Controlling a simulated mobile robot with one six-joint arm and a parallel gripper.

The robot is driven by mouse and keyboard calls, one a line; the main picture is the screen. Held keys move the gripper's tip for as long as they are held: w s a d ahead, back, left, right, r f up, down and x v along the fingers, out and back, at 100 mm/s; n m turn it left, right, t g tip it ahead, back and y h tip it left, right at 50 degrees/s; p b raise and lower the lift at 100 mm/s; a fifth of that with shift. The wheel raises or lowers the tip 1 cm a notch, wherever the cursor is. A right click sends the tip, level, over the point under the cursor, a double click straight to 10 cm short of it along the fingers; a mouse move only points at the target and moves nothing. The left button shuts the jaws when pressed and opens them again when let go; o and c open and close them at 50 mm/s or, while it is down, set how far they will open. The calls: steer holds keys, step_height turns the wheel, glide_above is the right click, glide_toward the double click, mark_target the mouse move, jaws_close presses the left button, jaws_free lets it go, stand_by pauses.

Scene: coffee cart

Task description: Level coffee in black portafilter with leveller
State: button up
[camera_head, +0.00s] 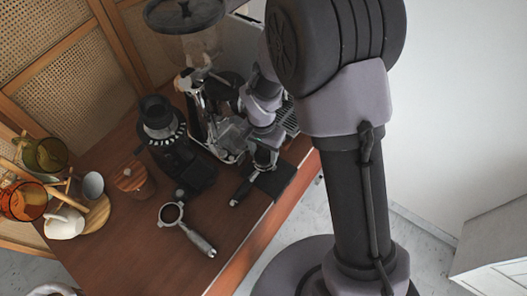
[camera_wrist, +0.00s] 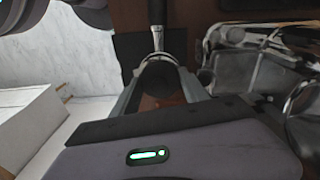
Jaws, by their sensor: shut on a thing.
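My gripper (camera_head: 264,148) is low over the black mat (camera_head: 283,178) near the table's front edge. In the wrist view my gripper (camera_wrist: 160,82) is shut on a dark, round, shiny piece (camera_wrist: 158,74), which looks like the leveller. The black portafilter (camera_head: 241,193) lies at the mat, its dark handle pointing down and left. Its neck and handle (camera_wrist: 157,38) also show beyond the fingers in the wrist view. The leveller appears to be on or just above the portafilter basket; I cannot tell if they touch. The coffee is hidden.
A second portafilter (camera_head: 188,229) with a metallic handle lies on the table at lower left. A black grinder (camera_head: 165,135), a wooden jar (camera_head: 132,180) and a white jug (camera_head: 65,224) stand further left. The coffee machine (camera_head: 222,132) is close behind my gripper.

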steer(key=shift+f+b, duration=0.65)
steer(key=shift+b, duration=0.2)
stand_by(1.3)
